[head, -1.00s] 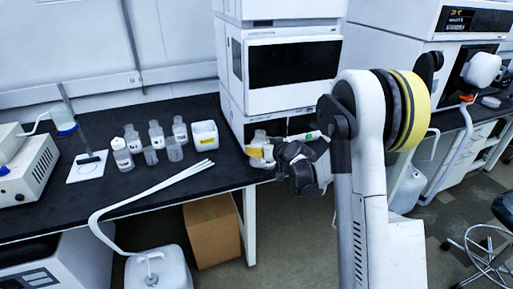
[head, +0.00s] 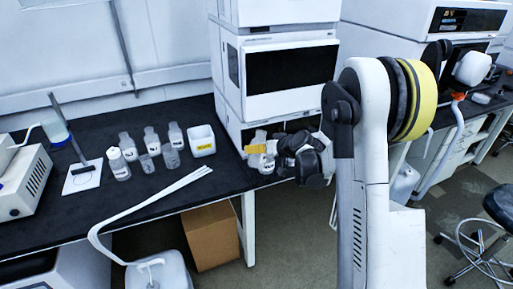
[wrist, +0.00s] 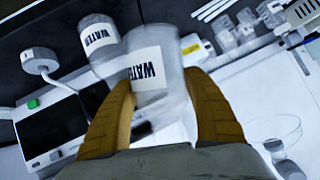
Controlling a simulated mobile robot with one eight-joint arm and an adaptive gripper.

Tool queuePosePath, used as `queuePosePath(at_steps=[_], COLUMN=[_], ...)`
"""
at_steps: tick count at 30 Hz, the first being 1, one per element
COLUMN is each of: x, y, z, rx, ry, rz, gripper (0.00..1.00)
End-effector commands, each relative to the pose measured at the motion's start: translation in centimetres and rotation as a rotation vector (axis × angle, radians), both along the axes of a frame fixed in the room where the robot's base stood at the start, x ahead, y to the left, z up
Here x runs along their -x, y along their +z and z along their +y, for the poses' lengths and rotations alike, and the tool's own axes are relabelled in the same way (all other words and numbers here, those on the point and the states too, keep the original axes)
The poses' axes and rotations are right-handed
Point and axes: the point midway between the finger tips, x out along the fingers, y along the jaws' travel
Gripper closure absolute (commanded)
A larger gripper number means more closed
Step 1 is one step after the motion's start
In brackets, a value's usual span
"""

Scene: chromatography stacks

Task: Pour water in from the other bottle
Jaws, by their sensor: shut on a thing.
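My gripper (wrist: 158,82) is shut on a clear vessel with a WATER label (wrist: 148,70), its two brown-yellow fingers on either side. A second clear bottle labelled WATER (wrist: 98,36) is just to the left of it in the wrist view; I cannot tell whether the two touch. In the head view my gripper (head: 257,149) is by the front edge of the bench, before the white instrument stack. Clear glassware (head: 266,164) shows around the yellow finger there, and I cannot separate the two vessels well. The water level is not clear.
Several labelled bottles (head: 151,141) and small clear beakers (head: 171,157) stand on the black bench left of my gripper. White tubes (head: 150,203) cross the bench edge. The instrument stack (head: 285,75) rises close behind.

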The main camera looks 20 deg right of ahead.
Motion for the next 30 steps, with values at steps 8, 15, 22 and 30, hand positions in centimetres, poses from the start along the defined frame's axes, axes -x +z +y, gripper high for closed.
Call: queuePosePath(at_steps=[8,15,22,30], x=[0.4,0.3,0.2,0.2], y=[0.1,0.6,1.1,1.0], z=[-0.2,-0.4,-0.5,-0.5], rx=[-0.016,-0.039,-0.089,-0.091], ry=[0.0,-0.001,0.0,0.0], rz=[0.015,0.035,0.082,0.083], gripper=[0.81,0.81,0.81,0.81])
